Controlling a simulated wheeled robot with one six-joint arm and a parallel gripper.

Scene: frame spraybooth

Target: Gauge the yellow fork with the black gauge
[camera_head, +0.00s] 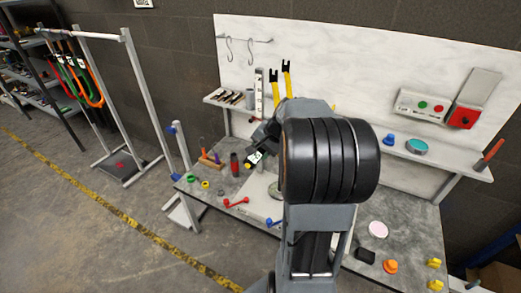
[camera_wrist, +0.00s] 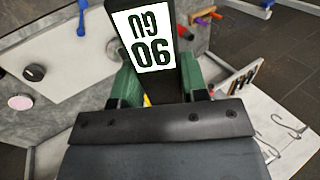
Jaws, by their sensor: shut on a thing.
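The yellow fork (camera_head: 288,88) stands upright behind my arm in the camera_head view. Two yellow prongs with black notched tips show, and my arm hides most of the rest. The black gauge (camera_wrist: 183,72) is in my gripper (camera_wrist: 160,92). It has a white label with dark characters facing the wrist camera. The green-sided fingers are shut on it from both sides. In the camera_head view the gauge (camera_head: 254,157) is tilted above the left part of the bench, to the left of the fork and apart from it.
The workbench (camera_head: 405,225) holds red, blue, yellow and orange small parts. A shelf (camera_head: 400,152) and a control box (camera_head: 422,105) are at the back wall. A rack (camera_head: 140,85) stands at left.

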